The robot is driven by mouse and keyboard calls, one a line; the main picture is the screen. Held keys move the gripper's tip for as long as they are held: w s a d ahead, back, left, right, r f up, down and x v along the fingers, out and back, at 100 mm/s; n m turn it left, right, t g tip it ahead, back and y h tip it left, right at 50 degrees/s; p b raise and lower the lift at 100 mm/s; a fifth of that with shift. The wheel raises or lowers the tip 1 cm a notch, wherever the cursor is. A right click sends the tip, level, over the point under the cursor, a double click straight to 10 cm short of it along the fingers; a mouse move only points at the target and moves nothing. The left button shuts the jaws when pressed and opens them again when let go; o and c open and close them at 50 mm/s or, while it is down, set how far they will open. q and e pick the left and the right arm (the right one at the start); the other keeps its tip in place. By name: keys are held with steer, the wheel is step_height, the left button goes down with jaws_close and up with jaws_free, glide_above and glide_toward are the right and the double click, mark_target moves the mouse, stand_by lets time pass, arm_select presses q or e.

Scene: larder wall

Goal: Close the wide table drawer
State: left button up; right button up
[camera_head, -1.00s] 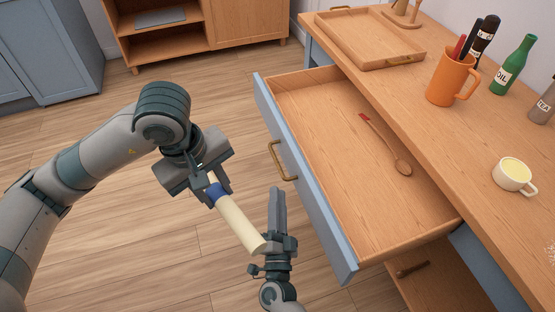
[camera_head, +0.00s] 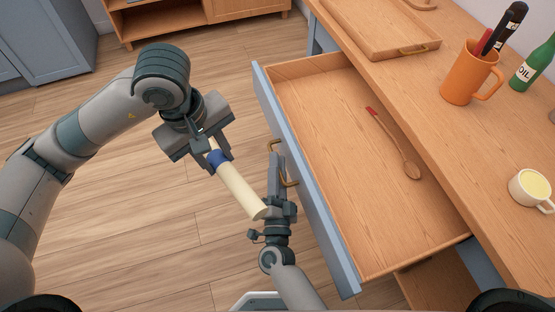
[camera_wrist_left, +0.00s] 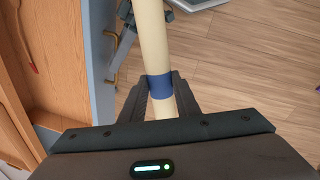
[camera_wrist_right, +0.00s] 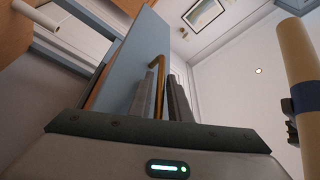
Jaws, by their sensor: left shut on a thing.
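The wide table drawer (camera_head: 345,165) is pulled far out of the table, its blue front facing my arms. Its brass handle (camera_head: 285,172) is on that front. My right gripper (camera_head: 276,160) is at the handle, fingers pointing along the drawer front. In the right wrist view the handle (camera_wrist_right: 157,75) shows between the two parted fingers (camera_wrist_right: 165,92); I cannot tell whether they touch it. My left gripper (camera_head: 215,158) is shut on a cream rod (camera_head: 240,190) with a blue band, also in the left wrist view (camera_wrist_left: 153,40), held left of the drawer.
A wooden spoon (camera_head: 400,150) with a red end lies in the drawer. The tabletop (camera_head: 465,125) carries a wooden tray (camera_head: 375,30), an orange mug (camera_head: 465,75) with pens, a green bottle (camera_head: 533,65) and a cream cup (camera_head: 530,188). The floor (camera_head: 140,210) at left is clear.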

steer(key=shift+c, duration=0.7)
jaws_close()
